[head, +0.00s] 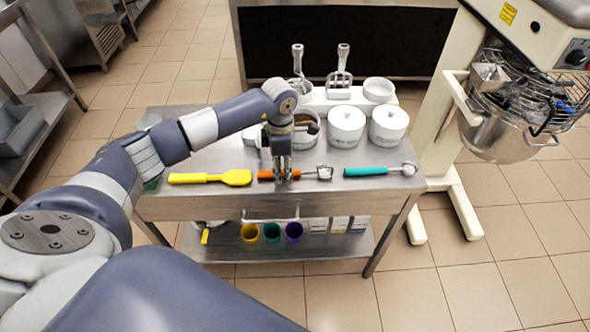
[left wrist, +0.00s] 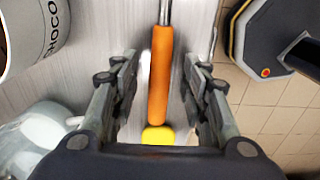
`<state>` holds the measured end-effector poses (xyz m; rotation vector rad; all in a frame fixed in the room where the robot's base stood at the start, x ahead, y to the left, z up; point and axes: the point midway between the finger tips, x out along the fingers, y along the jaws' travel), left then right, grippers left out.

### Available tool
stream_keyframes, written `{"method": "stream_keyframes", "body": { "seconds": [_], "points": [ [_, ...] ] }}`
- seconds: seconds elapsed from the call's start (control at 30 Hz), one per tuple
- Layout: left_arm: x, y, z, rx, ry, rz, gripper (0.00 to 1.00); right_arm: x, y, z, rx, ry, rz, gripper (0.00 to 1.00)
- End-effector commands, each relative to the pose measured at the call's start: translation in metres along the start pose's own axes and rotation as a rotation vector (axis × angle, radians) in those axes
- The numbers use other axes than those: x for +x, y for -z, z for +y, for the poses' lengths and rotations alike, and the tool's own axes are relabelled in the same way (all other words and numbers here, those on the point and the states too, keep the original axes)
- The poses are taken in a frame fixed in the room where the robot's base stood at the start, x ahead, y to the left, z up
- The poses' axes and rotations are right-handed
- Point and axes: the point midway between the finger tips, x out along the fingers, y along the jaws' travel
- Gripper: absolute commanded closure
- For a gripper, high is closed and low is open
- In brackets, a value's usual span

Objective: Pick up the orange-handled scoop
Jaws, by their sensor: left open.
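The orange-handled scoop (head: 265,174) lies on the steel table among other tools, its metal head (head: 324,172) pointing right. In the head view my left gripper (head: 283,176) is over the handle and hides part of it. In the left wrist view the orange handle (left wrist: 159,80) runs lengthwise between the two open fingers of the left gripper (left wrist: 161,95), with a gap visible on each side. I cannot tell whether the fingertips touch the table. My right gripper is not in view.
A yellow spatula (head: 215,178) lies left of the scoop and a teal-handled scoop (head: 372,171) lies right. White lidded tubs (head: 346,125) stand behind. Coloured cups (head: 271,233) stand on the lower shelf. A mixer (head: 500,125) stands at the right.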

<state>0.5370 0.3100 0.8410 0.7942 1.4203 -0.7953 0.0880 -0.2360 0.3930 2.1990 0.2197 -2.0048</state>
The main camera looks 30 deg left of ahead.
Motion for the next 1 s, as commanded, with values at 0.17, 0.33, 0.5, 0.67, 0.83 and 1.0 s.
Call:
{"method": "stream_keyframes", "body": {
  "seconds": [0.17,0.33,0.5,0.67,0.83,1.0],
  "points": [
    [0.0086,0.0001,-0.0002,0.001,0.0,0.0,0.58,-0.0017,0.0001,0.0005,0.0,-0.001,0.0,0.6],
    [0.0085,0.0001,-0.0001,0.001,0.0,0.0,0.63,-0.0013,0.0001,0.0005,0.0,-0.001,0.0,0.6],
    [0.0083,0.0001,-0.0001,0.001,0.0,0.0,1.0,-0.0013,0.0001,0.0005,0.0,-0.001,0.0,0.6],
    [0.0079,0.0,0.0001,0.001,-0.001,0.0,1.0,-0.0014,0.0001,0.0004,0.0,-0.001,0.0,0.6],
    [0.0075,0.0,0.0002,0.0,-0.001,-0.001,1.0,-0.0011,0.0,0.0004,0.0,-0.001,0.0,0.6],
    [0.0003,-0.0001,0.0011,0.0,-0.003,-0.001,1.0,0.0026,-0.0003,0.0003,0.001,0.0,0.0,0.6]
  ]
}}
